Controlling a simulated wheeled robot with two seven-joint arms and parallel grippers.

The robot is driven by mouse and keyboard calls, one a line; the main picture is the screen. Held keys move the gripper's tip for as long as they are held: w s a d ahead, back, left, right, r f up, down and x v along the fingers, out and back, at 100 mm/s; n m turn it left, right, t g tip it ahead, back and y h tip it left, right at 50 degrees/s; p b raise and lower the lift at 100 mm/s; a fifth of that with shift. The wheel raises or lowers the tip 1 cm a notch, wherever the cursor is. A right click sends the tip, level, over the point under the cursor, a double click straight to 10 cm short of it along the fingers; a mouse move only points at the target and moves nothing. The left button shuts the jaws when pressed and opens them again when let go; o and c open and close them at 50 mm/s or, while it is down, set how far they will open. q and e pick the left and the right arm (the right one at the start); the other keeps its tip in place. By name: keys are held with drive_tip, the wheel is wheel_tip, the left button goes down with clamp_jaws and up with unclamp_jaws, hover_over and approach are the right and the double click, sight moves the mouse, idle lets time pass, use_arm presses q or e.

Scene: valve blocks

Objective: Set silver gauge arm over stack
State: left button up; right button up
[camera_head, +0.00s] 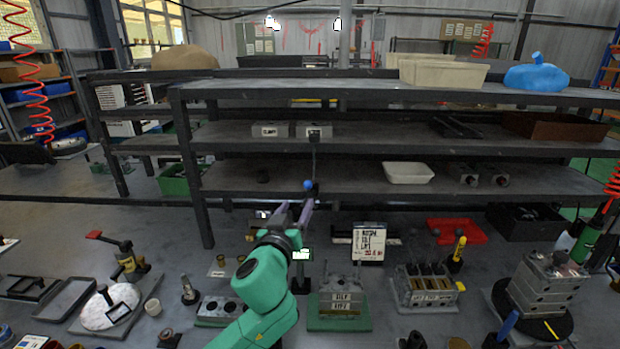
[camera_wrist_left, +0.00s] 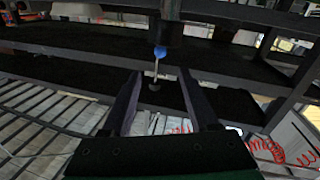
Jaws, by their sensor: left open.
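A thin silver arm with a blue ball on its end (camera_head: 308,185) stands in front of the lower shelf. In the left wrist view the blue ball (camera_wrist_left: 160,52) sits on a short silver rod just past my fingertips, in line with the gap; no contact shows. My left gripper (camera_head: 295,208) is open and empty, its purple fingers pointing up toward the ball. In the left wrist view its fingers (camera_wrist_left: 160,78) stand wide apart. A stack of grey blocks (camera_head: 545,285) stands on a round black base at the right. My right gripper is out of view.
A small display (camera_head: 300,255) stands beside my arm. A lettered grey block (camera_head: 340,297) sits on a green plate, with a slotted block (camera_head: 428,290) to its right. A white sign (camera_head: 369,243) stands behind. The dark shelf (camera_head: 400,148) spans the back.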

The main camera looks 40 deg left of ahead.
sight(307, 186)
use_arm(q)
drive_tip(key=x, duration=0.3)
drive_tip(key=p+x, duration=0.1)
drive_tip(key=shift+w+a+r, duration=0.2)
drive_tip(key=shift+r, duration=0.2)
drive_tip(key=x, duration=0.2)
drive_tip(key=p+x, duration=0.1)
drive_tip(key=x, duration=0.1)
drive_tip(key=f+x, duration=0.1)
drive_tip(key=x, duration=0.1)
drive_tip(key=shift+w+a, duration=0.15)
drive_tip(key=shift+w, duration=0.15)
drive_tip(key=shift+w+a, duration=0.15)
drive_tip(key=shift+w, duration=0.3)
clamp_jaws()
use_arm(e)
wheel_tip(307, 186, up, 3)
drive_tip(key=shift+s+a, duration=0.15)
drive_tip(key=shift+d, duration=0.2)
